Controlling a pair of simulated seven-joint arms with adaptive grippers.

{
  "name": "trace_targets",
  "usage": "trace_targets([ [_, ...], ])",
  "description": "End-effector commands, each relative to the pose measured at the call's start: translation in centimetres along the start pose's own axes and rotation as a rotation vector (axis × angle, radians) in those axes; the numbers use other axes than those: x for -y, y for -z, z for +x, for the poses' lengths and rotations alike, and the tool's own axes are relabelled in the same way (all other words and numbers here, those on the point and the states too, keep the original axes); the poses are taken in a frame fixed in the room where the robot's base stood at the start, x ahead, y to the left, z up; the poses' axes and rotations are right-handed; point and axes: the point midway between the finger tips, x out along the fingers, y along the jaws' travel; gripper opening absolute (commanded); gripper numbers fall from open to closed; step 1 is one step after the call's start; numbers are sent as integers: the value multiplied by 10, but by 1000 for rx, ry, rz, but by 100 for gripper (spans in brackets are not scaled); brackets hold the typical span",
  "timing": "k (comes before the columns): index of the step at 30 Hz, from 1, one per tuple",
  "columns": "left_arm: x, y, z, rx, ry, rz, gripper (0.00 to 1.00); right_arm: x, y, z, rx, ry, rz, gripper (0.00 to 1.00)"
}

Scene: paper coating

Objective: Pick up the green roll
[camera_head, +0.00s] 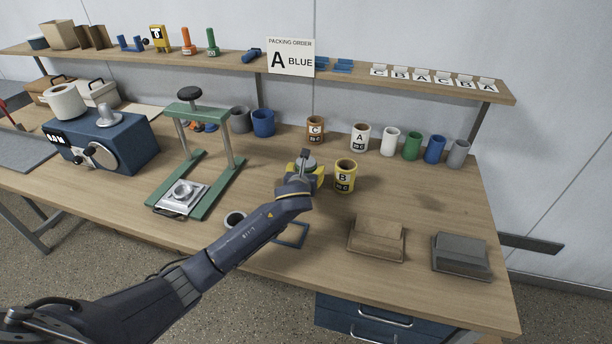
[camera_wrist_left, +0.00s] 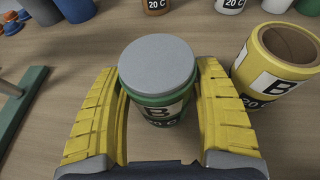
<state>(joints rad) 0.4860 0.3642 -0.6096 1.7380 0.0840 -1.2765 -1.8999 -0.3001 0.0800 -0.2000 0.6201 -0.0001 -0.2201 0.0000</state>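A green roll (camera_wrist_left: 160,95) with a grey round top and a white and black B label stands upright between the fingers of my left gripper (camera_wrist_left: 160,105) in the left wrist view. The yellow fingers flank it closely, with a narrow gap beside its lower body; contact higher up is hard to tell. In the head view my left gripper (camera_head: 305,172) is low over the middle of the table and mostly hides this roll. Its grey top (camera_head: 306,164) shows. My right gripper is not in view.
A yellow B roll (camera_head: 345,177) stands just right of my left gripper. An orange C roll (camera_head: 316,130), a white A roll (camera_head: 360,137) and several cups stand behind. A green press (camera_head: 235,180) is to the left. Two blocks (camera_head: 376,240) (camera_head: 461,256) lie at the front right.

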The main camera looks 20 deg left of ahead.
Motion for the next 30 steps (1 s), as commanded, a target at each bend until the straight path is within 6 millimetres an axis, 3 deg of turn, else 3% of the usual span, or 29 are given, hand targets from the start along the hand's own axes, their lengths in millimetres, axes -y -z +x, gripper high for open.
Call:
trace_targets([
  [1, 0, 0, 0, 0, 0, 0, 61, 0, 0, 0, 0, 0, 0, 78],
  [10, 0, 0, 0, 0, 0, 0, 27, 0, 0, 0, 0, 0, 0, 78],
  [22, 0, -7, -2, 3, -1, 0, 26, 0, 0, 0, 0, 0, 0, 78],
  [30, 0, -39, -15, 6, 0, -2, 26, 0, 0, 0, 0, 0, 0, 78],
])
